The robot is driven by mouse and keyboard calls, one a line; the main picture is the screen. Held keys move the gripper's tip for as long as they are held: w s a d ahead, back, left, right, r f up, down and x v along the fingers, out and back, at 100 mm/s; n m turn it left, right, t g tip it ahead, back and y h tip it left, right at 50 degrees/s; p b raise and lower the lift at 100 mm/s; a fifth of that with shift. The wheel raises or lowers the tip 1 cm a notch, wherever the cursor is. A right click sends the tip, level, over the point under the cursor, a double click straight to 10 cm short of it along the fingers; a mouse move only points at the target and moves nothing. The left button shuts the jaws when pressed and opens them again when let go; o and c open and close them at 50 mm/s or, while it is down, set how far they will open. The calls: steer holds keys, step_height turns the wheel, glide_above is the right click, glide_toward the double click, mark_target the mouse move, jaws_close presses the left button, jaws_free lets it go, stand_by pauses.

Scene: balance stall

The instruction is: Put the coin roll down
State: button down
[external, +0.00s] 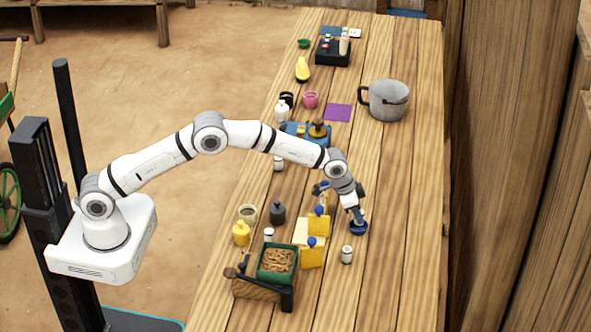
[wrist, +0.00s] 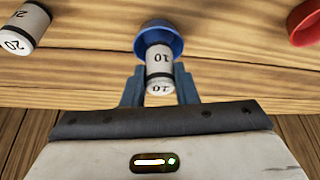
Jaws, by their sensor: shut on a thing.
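My gripper (wrist: 159,92) is shut on a white coin roll (wrist: 160,70) marked 10, with a dark band; a blue finger is on each side of it. The roll's far end overlaps a small blue dish (wrist: 158,36) in the wrist view; I cannot tell whether it touches the dish. In the external view my gripper (external: 357,214) is low over the blue dish (external: 358,229) on the right part of the table, and the held roll cannot be made out.
Another coin roll (wrist: 24,27), marked 20, lies at the wrist view's upper left. A red dish (wrist: 306,22) is at upper right. Yellow blocks with blue knobs (external: 312,254) and a green tray (external: 277,279) stand nearby. The table (external: 395,200) is clear to the right.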

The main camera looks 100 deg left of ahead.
steer(key=shift+f, duration=0.95)
steer(key=shift+f, duration=0.1)
steer(key=shift+f, duration=0.2)
steer(key=c, duration=1.1)
jaws_free()
steer(key=shift+r, duration=0.1)
steer(key=shift+c, duration=0.2)
